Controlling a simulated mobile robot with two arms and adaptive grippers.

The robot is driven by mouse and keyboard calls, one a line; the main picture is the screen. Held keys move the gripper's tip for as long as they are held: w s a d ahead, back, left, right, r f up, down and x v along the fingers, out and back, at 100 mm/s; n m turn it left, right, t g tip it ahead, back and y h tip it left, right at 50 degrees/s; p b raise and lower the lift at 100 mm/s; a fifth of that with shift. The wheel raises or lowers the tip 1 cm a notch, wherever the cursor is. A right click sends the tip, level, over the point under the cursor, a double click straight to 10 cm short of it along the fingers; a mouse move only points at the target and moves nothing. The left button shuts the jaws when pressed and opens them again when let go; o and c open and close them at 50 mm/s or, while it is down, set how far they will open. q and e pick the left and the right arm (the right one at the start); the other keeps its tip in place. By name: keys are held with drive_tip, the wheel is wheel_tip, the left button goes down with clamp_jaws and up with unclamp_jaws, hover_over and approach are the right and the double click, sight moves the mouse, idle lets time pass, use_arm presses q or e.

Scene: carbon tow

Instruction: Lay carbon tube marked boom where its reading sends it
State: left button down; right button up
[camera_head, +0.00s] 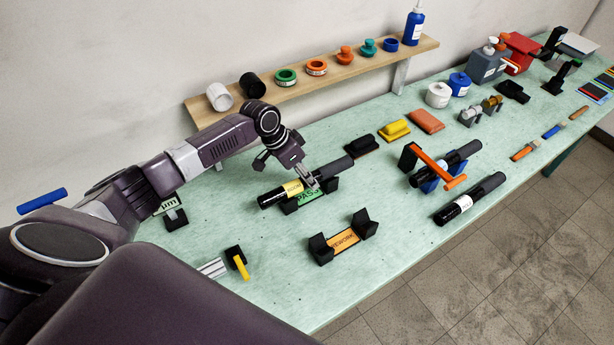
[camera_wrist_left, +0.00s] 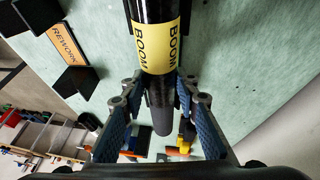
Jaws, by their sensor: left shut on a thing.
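The boom tube (camera_head: 272,197) is black with a yellow BOOM label (camera_wrist_left: 155,45). It lies along the cradle with the green PASS plate (camera_head: 309,197), in or just above its supports; I cannot tell whether it bears on them. My left gripper (camera_head: 313,182) is shut on the tube, just beyond the label. In the left wrist view its blue-padded fingers (camera_wrist_left: 160,118) stand on either side of the tube. The REWORK cradle (camera_head: 343,240), with an orange plate and black end supports, stands empty nearer the front edge. It also shows in the left wrist view (camera_wrist_left: 68,45). My right gripper is not in view.
A second tube (camera_head: 462,153) rests on a blue stand under an orange bar (camera_head: 436,162). A third, white-labelled tube (camera_head: 447,213) lies near the front edge. A small µm display (camera_head: 166,206) stands left. A wooden shelf (camera_head: 330,77) with rolls runs along the wall.

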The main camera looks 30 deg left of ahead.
use_arm(q)
drive_tip(key=shift+f, duration=0.3)
drive_tip(key=c, duration=0.9)
unclamp_jaws()
drive_tip(key=shift+o, duration=0.2)
drive_tip(key=shift+r+p, duration=2.3)
drive_tip(key=shift+r, duration=0.15)
drive_tip(key=shift+r+p, duration=0.55)
drive_tip(key=shift+r, duration=0.55)
drive_tip(key=shift+f, duration=0.1)
